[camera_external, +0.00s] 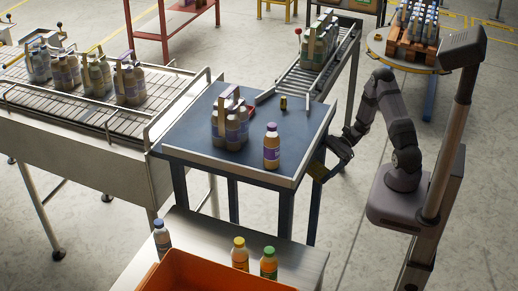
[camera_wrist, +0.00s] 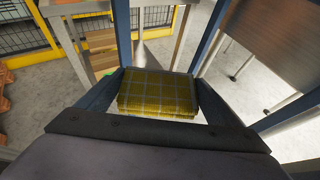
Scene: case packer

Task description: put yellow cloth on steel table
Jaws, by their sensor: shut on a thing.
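The yellow cloth (camera_wrist: 158,94) is a folded checked pad between the two fingers of my gripper (camera_wrist: 160,88) in the wrist view. In the external view my gripper (camera_external: 322,165) is low beside the right edge of the blue-topped table, and only a small yellowish bit of the cloth (camera_external: 318,172) shows there. The steel table (camera_external: 192,236) is at the bottom front, to the lower left of my gripper and apart from it. An orange crate covers its front part.
The blue-topped table (camera_external: 190,135) bears a bottle pack (camera_external: 229,125), a single bottle (camera_external: 271,148) and a small dark can (camera_external: 283,102). The orange crate (camera_external: 205,275) and several bottles stand on the steel table. Its middle top has bare room.

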